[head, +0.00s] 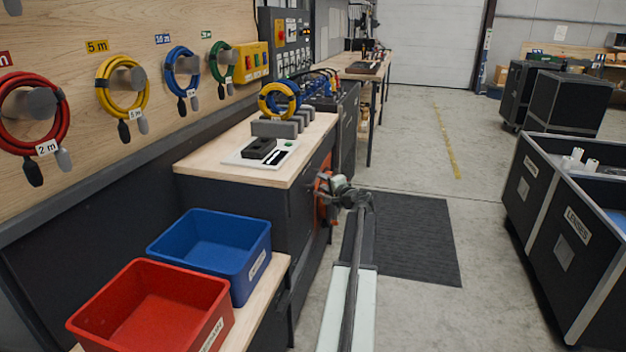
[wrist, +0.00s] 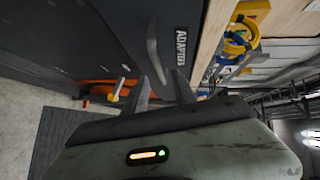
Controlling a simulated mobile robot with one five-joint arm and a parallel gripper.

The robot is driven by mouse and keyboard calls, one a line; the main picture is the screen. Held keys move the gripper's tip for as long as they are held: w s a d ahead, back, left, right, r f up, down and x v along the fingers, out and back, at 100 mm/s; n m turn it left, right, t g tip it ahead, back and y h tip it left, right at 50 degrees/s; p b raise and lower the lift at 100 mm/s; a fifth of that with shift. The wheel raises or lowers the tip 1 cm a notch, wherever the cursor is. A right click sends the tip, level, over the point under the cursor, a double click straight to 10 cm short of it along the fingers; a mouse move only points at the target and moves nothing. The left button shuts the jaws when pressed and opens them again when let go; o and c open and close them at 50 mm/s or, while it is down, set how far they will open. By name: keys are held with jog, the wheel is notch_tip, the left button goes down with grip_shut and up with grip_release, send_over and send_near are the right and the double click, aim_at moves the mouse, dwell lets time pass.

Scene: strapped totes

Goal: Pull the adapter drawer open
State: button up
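A dark curved handle (wrist: 153,50) runs beside the label. My gripper (wrist: 163,84) is open, its two fingers apart, with the handle's near end appearing between them. I cannot tell whether either finger touches it. In the head view my gripper (head: 332,185) is at the aisle side of the bench, and the drawer front is mostly turned away. No open gap shows at the drawer.
The wooden worktop (head: 225,168) carries a white tray with dark parts and coiled cables. An orange object (head: 322,200) is close by my gripper. Blue (head: 235,285) and red (head: 215,325) bins stand nearer. The dark floor mat (head: 420,240) is clear; black cases (head: 530,215) stand right.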

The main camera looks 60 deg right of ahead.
aim_at(316, 178)
jog(key=x, duration=0.5)
jog(key=shift+w+b, duration=0.3)
jog(key=shift+w, duration=0.05)
jog(key=shift+a, duration=0.1)
grip_shut()
dwell(0.7)
